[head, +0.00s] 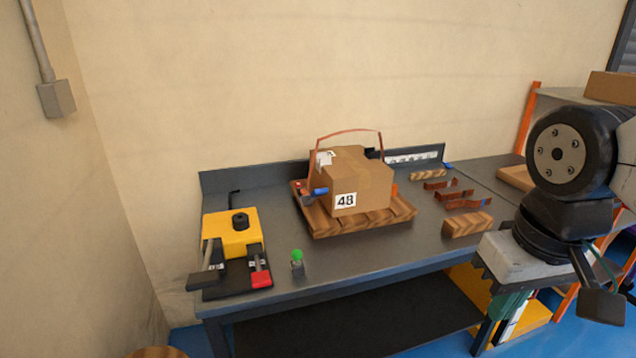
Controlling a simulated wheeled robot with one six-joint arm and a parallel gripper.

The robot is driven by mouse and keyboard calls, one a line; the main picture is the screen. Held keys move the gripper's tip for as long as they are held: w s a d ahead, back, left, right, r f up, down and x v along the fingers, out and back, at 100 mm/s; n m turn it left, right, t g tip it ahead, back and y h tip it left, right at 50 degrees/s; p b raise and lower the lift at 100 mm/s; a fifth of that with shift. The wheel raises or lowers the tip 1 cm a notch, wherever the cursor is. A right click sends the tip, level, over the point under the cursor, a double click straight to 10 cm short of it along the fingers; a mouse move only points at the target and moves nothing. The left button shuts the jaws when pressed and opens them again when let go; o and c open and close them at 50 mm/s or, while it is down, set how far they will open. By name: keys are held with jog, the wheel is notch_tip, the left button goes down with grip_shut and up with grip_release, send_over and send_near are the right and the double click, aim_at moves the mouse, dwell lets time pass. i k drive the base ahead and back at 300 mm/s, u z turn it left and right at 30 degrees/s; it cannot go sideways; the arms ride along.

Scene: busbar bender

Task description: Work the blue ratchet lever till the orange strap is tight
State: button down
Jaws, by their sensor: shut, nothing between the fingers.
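A brown cardboard box (358,184) labelled 48 sits on a slatted wooden pallet (372,224) on the dark workbench. The orange strap (349,133) stands in a loose arch well above the box top, clear of it. The blue ratchet lever (320,191) sticks out at the box's left side, over the pallet edge. The ratchet body beside it is too small to read. My gripper (602,304) hangs at the lower right, shut and empty, far from the lever and box.
A yellow and black bending tool (231,235) with a red-ended part stands at the bench's left. A green-topped button (297,256) stands near the front edge. Bent copper strips (464,204) and a wooden block (467,224) lie to the right. Bare bench lies in front of the pallet.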

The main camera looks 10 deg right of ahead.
aim_at(317, 192)
jog(key=u, duration=0.1)
jog(key=i, duration=1.1)
jog(key=z, duration=0.3)
